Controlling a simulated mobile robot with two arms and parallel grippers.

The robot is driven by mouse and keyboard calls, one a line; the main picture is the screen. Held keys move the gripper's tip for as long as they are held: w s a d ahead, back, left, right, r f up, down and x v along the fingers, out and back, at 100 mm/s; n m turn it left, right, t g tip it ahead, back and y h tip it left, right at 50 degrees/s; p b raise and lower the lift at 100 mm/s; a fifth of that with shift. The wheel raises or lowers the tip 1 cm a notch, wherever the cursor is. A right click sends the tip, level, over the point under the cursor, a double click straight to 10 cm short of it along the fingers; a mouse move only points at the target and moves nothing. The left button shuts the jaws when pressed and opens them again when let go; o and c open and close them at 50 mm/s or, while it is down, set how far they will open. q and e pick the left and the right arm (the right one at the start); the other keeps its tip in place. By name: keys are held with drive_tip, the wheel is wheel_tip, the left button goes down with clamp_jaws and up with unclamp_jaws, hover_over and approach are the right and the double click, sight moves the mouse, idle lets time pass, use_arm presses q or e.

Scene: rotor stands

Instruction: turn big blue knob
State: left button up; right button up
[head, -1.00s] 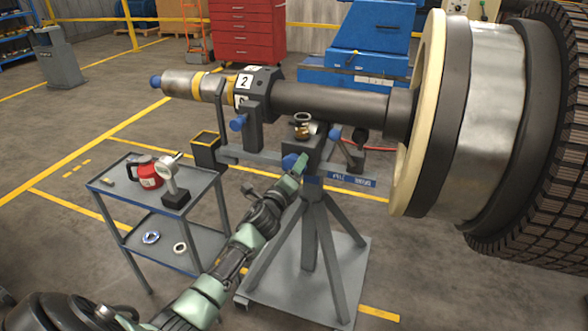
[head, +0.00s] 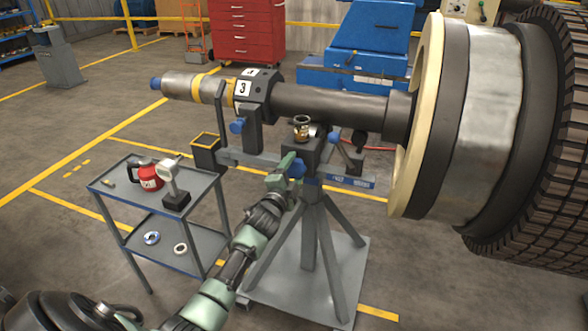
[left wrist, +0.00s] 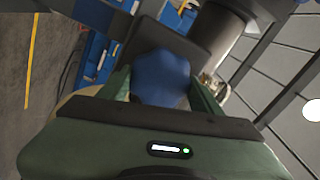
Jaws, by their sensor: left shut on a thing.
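The big blue knob (head: 298,170) sits on the near face of the dark block at the top of the rotor stand (head: 309,235). My left gripper (head: 290,165) is at the knob, and its green fingers partly cover it. In the left wrist view the blue knob (left wrist: 160,76) fills the space between the two fingers (left wrist: 161,92), which are shut on it. The dark shaft collar (head: 262,90) above shows a white label with the number 3. My right gripper is not in view.
A grey cart (head: 118,186) stands left of the stand with a red jug (head: 146,176) on it. Smaller blue knobs (head: 237,126) sit on the stand's frame. A large wheel (head: 545,130) is at right. Open floor lies at left.

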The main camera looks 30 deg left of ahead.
use_arm(q)
drive_tip(key=n+p, duration=0.1)
drive_tip(key=n, duration=0.3)
drive_tip(key=shift+r, duration=0.1)
drive_tip(key=shift+n+p, duration=0.35)
drive_tip(key=shift+n, duration=1.25)
drive_tip(key=o, duration=1.4)
drive_tip(key=shift+s, duration=0.15)
drive_tip(key=v, duration=0.7)
drive_tip(key=shift+s, duration=0.3)
